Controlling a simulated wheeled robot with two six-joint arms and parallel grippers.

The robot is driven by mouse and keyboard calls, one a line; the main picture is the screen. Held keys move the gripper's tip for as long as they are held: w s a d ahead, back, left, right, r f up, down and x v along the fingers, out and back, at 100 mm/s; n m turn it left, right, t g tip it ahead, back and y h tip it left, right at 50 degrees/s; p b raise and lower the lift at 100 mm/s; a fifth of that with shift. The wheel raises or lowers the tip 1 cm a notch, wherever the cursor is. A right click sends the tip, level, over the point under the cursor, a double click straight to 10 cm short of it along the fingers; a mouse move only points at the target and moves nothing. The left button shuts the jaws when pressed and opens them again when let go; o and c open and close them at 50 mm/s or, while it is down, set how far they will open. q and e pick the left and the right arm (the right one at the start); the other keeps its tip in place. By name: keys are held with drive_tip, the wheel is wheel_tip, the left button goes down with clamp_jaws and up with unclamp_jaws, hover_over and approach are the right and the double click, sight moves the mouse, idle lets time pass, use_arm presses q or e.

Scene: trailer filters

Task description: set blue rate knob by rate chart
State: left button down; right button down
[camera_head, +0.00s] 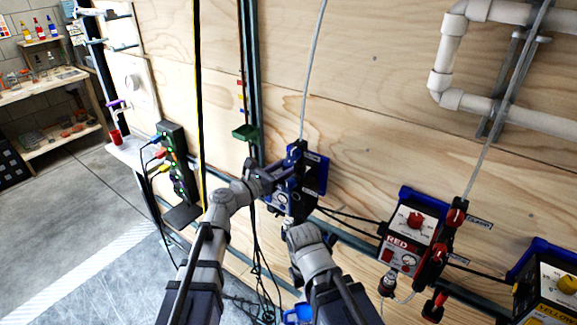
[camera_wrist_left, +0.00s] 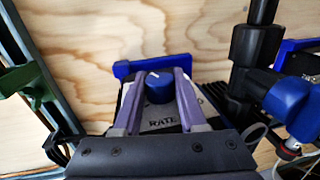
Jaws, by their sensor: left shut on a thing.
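The blue rate knob (camera_wrist_left: 158,90) sits on a box panel lettered RATE in the left wrist view. A short white mark shows near its top edge. My left gripper (camera_wrist_left: 160,78) has one purple finger on each side of the knob and is shut on it. In the head view my left gripper (camera_head: 290,171) reaches the blue pump box (camera_head: 311,178) on the plywood wall and hides its knob. My right gripper (camera_head: 290,226) is just below that box, partly hidden by its own wrist; its jaws are not clear. I cannot make out a rate chart.
A red pump box (camera_head: 408,240) and a yellow one (camera_head: 553,285) hang to the right. A black strip with cables (camera_head: 176,165) and a green tray (camera_head: 245,132) are to the left. White pipes (camera_head: 450,60) run at upper right. Cables hang below the blue box.

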use_arm(q)
drive_tip(key=m+g+h, duration=0.2)
drive_tip(key=shift+w+a+g, duration=0.1)
drive_tip(key=shift+w+g, duration=0.2)
drive_tip(key=shift+g, duration=0.1)
drive_tip(key=shift+m+g+h, duration=0.6)
drive_tip(key=shift+m+g, duration=0.2)
drive_tip(key=shift+g, duration=0.2)
drive_tip(key=shift+s+m+g+h, duration=0.35)
drive_tip(key=shift+m+g, duration=0.25)
drive_tip(key=shift+g, duration=0.2)
drive_tip(key=shift+c, duration=2.3)
unclamp_jaws()
drive_tip(key=v, duration=0.7)
drive_tip(key=shift+a, duration=0.3)
drive_tip(key=shift+s, duration=0.1)
